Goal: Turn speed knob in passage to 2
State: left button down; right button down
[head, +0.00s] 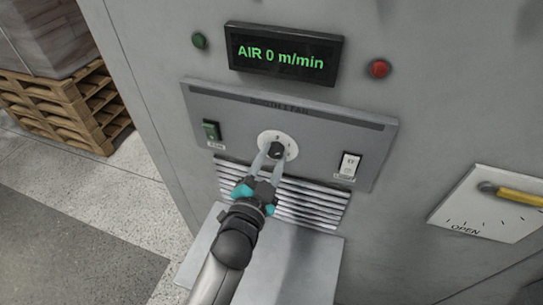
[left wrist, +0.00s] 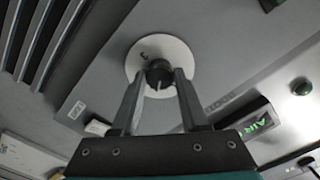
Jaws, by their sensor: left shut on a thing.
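The speed knob (head: 277,149) is a small black knob on a round white dial (head: 289,143) in the grey control panel (head: 235,112). My left gripper (head: 269,157) reaches up to it from below, with its two fingers on either side of the knob, shut on it. In the left wrist view the knob (left wrist: 159,75) sits between the fingertips (left wrist: 160,80), in front of the white dial (left wrist: 184,52). Dial marks are too small to read for sure. The display (head: 284,54) reads "AIR 0 m/min". My right gripper is not in view.
A green switch (head: 211,131) is left of the dial and a white rocker switch (head: 349,165) right of it. Green (head: 198,41) and red (head: 379,68) buttons flank the display. A yellow handle (head: 518,196) is at right. Wooden pallets (head: 75,105) stand at left.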

pick_arm(q)
jog(key=m, duration=0.6)
jog(key=shift+m, duration=0.3)
jog(key=m, duration=0.6)
jog(key=shift+m, duration=0.3)
jog(key=shift+c, duration=2.1)
grip_release()
jog(key=b+v, duration=0.5)
jog(key=v, duration=1)
